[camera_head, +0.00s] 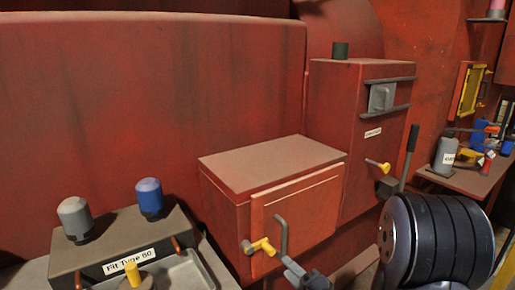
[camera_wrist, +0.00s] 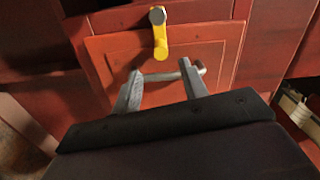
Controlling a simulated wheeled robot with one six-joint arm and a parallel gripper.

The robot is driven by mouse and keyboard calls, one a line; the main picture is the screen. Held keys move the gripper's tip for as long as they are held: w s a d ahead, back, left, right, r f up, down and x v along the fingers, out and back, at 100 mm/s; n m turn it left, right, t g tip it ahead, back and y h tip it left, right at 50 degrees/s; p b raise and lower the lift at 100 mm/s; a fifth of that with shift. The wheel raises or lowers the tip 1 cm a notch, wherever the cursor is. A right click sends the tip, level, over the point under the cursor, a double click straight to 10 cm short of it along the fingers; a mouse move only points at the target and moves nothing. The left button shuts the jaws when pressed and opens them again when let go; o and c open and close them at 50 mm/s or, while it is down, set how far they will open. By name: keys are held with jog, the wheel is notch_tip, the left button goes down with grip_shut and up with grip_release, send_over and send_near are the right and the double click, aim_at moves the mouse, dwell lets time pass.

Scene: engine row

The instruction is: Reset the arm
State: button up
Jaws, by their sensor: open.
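My gripper (camera_wrist: 160,70) is open, with its two grey fingers spread in front of a red panelled door (camera_wrist: 215,45) in the wrist view. A grey bar handle (camera_wrist: 165,77) on that door shows between and beside the fingertips. I cannot tell whether the fingers touch it. A yellow latch (camera_wrist: 160,40) is just above the fingertips. In the head view, the red box door (camera_head: 300,215) looks shut, with its grey handle (camera_head: 282,235) and yellow latch (camera_head: 262,246). My gripper (camera_head: 293,268) shows there in part, low and close to the handle.
A tall red cabinet (camera_head: 350,100) stands behind the box. At left, a dark block (camera_head: 105,237) labelled "Fit Type 60" carries a grey-capped (camera_head: 74,215) and a blue-capped (camera_head: 149,195) part. At right, a bench (camera_head: 465,180) holds a grey bottle (camera_head: 445,156) and several small items.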

aim_at(275, 255)
jog(key=x, duration=0.9)
jog(key=shift+a, duration=0.1)
jog(key=shift+s+r+n+b, duration=0.1)
jog(key=shift+r+n+b, duration=0.25)
jog(key=shift+n, duration=0.6)
jog(key=shift+r+n+b, duration=0.1)
jog(key=shift+r+n, duration=0.35)
jog(key=shift+n, duration=0.5)
